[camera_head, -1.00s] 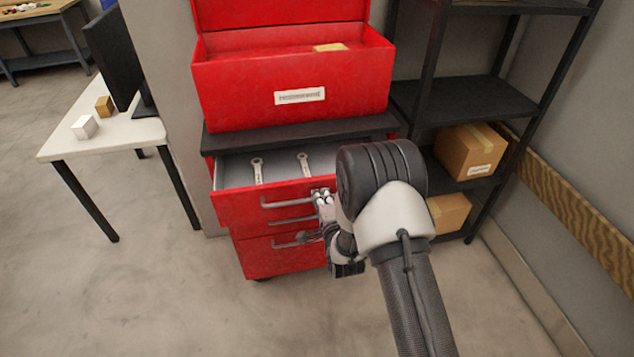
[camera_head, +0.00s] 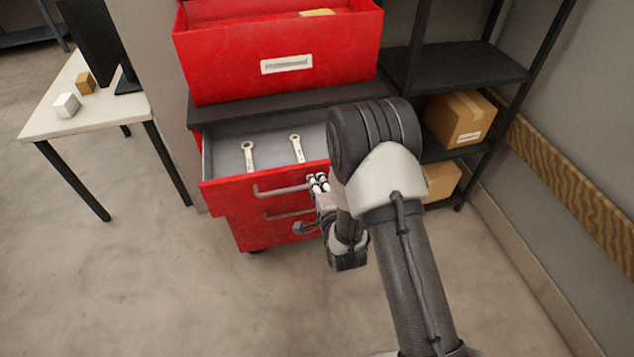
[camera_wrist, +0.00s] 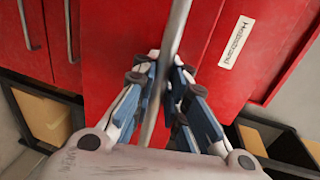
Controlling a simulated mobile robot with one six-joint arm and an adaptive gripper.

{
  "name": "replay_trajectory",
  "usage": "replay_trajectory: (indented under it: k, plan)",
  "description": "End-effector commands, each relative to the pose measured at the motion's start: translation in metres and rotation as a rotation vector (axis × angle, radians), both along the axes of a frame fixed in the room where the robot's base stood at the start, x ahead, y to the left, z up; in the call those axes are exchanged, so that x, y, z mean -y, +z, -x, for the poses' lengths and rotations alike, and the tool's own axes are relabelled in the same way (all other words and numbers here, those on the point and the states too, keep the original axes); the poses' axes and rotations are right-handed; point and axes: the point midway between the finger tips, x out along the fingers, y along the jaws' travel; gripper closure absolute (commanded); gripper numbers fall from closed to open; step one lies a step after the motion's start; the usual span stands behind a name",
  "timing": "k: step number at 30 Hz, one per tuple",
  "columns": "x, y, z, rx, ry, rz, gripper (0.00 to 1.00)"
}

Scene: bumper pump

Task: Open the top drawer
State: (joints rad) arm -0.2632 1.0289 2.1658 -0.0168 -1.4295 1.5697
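The red top drawer (camera_head: 226,194) stands pulled out of the cabinet, its grey inside showing with two wrenches (camera_head: 249,156) (camera_head: 297,148) lying in it. Its metal bar handle (camera_head: 281,189) runs across the front. My gripper (camera_head: 318,183) is at the right end of this handle. In the wrist view, the handle (camera_wrist: 177,22) passes between the fingers of my gripper (camera_wrist: 163,70), which are closed around it. My arm hides the right part of the drawer front.
A red toolbox (camera_head: 275,65) stands on the cabinet's dark top. Lower drawers with handles (camera_head: 288,215) are shut below. A white table (camera_head: 60,120) is at left, a dark shelf (camera_head: 455,70) with cardboard boxes (camera_head: 460,117) at right. Floor in front is clear.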

Motion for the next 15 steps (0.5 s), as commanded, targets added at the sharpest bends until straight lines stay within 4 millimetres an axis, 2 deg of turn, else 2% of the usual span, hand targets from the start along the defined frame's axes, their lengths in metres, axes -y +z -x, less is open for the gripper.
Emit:
replay_trajectory:
  k: [7, 15]
  plan:
    - [0.0000, -0.0003, 0.0000, -0.001, 0.000, 0.000, 0.71]
    - [0.0000, -0.0003, 0.0000, -0.001, 0.000, 0.000, 0.70]
